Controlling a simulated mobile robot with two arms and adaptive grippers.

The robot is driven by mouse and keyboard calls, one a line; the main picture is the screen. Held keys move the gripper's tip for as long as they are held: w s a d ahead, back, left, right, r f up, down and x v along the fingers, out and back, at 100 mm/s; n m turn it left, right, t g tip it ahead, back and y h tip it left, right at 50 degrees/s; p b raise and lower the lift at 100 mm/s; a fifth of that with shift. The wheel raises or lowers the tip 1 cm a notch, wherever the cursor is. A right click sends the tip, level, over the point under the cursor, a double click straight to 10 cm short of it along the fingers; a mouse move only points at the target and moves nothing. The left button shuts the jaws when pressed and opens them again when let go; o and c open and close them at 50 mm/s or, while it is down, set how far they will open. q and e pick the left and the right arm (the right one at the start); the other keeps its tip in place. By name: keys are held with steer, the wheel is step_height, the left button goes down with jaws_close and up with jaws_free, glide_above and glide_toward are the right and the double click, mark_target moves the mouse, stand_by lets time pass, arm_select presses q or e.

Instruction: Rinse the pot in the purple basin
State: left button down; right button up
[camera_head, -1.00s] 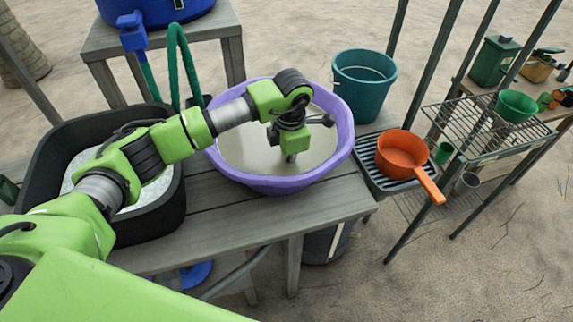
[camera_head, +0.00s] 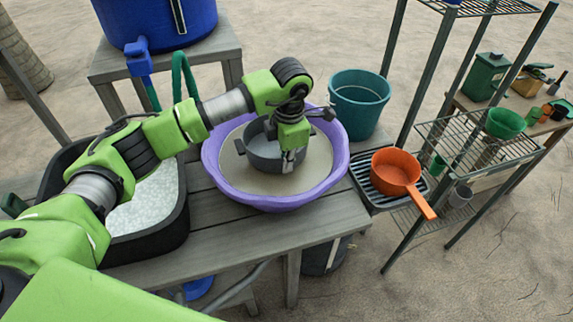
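The purple basin (camera_head: 338,165) stands on the wooden bench and holds murky greyish water. A dark grey pot (camera_head: 260,162) is in the basin, its rim and upper wall above the water. One of its small side handles shows at its left. My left gripper (camera_head: 289,163) points down at the pot's right side and appears closed on its edge there; the exact contact is small and partly hidden. The pot's bottom is hidden. My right gripper is out of view.
A black tub (camera_head: 178,228) of whitish granular content stands left of the basin. A teal bucket (camera_head: 357,105) stands behind right. An orange saucepan (camera_head: 393,172) sits on a drying rack at right, beside wire shelves (camera_head: 465,140). A blue barrel (camera_head: 150,20) stands behind.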

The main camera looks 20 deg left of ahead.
arm_select(q)
steer(key=shift+r+p, duration=1.8)
steer(key=shift+r, duration=2.05)
step_height(320, 180, up, 4)
steer(key=p, duration=0.6)
steer(key=shift+f+p, duration=0.1)
steer(key=shift+p, duration=0.5)
